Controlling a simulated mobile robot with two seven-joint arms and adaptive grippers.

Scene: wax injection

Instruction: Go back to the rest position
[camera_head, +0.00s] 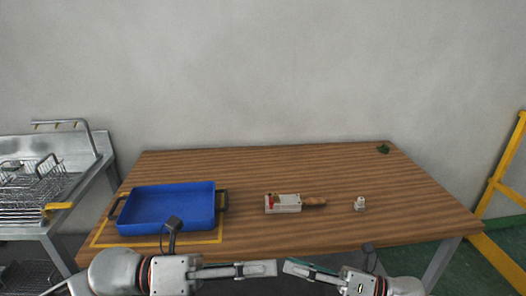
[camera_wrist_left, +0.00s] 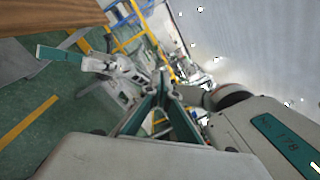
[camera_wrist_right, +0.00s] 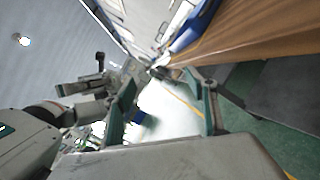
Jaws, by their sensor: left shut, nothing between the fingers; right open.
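My left gripper (camera_head: 262,269) is shut and empty, low in the head view in front of the table's near edge. Its closed fingers (camera_wrist_left: 164,85) also show in the left wrist view. My right gripper (camera_head: 292,267) comes in from the right, close to the left one, with nothing in it. In the right wrist view its fingers (camera_wrist_right: 165,95) are spread apart. Both grippers point inward toward each other, apart from everything on the table.
The wooden table (camera_head: 290,165) holds a blue tray (camera_head: 165,225) at left, a light block with a red part (camera_head: 283,204), a brown-handled tool (camera_head: 314,202), a small white piece (camera_head: 360,204) and a green piece (camera_head: 383,149). A metal sink unit (camera_head: 70,150) is left; a yellow rail (camera_head: 500,185) is right.

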